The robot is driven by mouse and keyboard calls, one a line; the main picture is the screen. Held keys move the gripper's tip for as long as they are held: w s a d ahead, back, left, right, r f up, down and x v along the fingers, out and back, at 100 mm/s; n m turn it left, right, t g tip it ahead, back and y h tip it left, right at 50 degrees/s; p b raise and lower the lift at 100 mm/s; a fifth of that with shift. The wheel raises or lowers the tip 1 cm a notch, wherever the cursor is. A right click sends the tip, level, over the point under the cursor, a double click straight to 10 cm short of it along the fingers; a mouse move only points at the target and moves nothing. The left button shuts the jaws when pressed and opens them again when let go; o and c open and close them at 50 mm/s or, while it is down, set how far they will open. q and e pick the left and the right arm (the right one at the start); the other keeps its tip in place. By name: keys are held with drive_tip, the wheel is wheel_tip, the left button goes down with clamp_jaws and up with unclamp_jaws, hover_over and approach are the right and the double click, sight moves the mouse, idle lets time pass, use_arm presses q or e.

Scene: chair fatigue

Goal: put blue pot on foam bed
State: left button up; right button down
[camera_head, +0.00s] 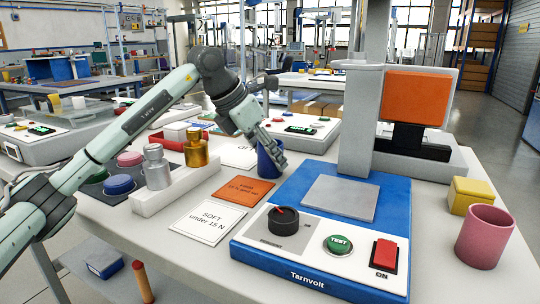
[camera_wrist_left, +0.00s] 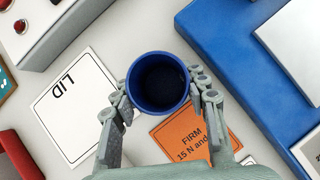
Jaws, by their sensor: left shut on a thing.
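The blue pot (camera_head: 268,160) is an open, dark-inside cup, upright between the fingers of my left gripper (camera_head: 268,142). In the left wrist view the pot (camera_wrist_left: 158,82) shows from above, with a finger on each side. It is just behind the orange FIRM card (camera_head: 243,191); whether its base touches the table I cannot tell. The blue test machine (camera_head: 300,262) has a flat grey plate (camera_head: 340,198) to the right of the pot. I cannot tell for sure which surface is the foam bed. My right gripper is not in view.
A white SOFT card (camera_head: 208,222) lies in front, and a LID card (camera_wrist_left: 75,105) lies beside the pot. Metal weights (camera_head: 157,168) stand on a white block at left. The machine's column (camera_head: 358,120) rises behind the plate. A pink cup (camera_head: 484,237) and yellow box (camera_head: 470,195) are at right.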

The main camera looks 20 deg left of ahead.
use_arm(q)
drive_tip(key=shift+f, duration=0.1)
drive_tip(key=o, duration=1.2)
drive_tip(key=shift+c, duration=0.2)
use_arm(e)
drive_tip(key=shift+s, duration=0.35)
